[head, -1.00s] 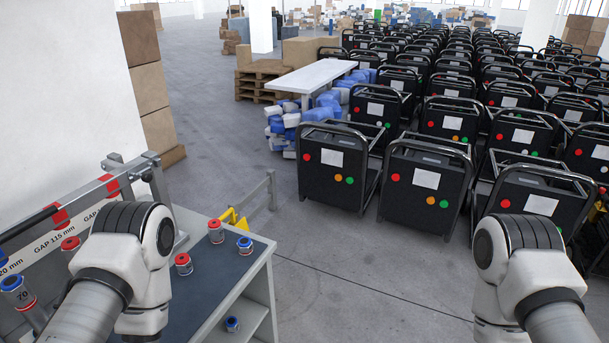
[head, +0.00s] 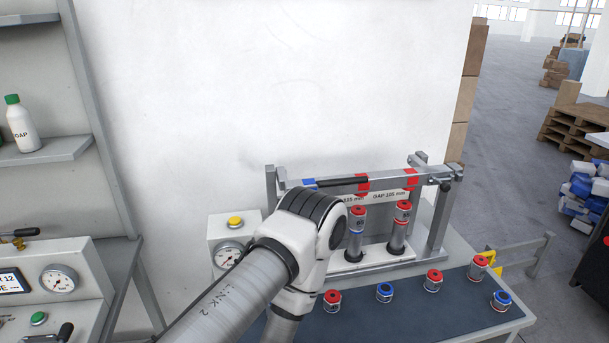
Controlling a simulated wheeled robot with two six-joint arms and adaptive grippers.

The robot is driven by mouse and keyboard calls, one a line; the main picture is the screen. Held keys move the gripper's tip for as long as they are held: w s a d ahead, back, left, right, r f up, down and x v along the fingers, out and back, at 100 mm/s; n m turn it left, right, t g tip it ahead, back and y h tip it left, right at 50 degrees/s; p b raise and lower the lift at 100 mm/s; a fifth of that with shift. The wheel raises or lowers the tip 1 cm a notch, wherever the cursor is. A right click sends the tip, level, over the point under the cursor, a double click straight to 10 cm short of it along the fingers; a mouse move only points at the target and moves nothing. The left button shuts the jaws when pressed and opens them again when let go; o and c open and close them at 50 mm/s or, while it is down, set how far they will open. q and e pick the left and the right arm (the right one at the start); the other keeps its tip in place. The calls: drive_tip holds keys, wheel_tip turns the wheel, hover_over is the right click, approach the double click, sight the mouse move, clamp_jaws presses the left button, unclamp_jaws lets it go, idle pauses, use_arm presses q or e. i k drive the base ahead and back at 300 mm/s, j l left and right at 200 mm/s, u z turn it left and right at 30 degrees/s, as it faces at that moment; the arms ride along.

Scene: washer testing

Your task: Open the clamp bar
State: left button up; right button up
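The clamp bar (head: 385,179) is a grey horizontal bar with red and blue marks and a black grip section. It lies across the top of a metal frame (head: 437,225) on the bench against the wall. Its right end meets a bracket at the right post and looks closed down. Two cylinders with red caps (head: 357,222) stand upright under it. My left arm reaches in from below and covers the left part of the fixture. Its gripper is out of sight behind or below the arm. My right arm and gripper are not in view.
Several loose red and blue capped cylinders (head: 433,279) stand on the dark mat (head: 455,304) in front of the fixture. A gauge box with a yellow button (head: 235,222) stands left of it. A yellow bracket (head: 490,258) and low rail are at the right. Shelves stand far left.

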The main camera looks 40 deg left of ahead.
sight(368, 175)
drive_tip(key=u, duration=0.75)
drive_tip(key=k+j+z, duration=0.2)
drive_tip(key=j, duration=0.15)
drive_tip(key=k+j+z, duration=0.2)
drive_tip(key=j, duration=0.15)
drive_tip(key=i, duration=0.1)
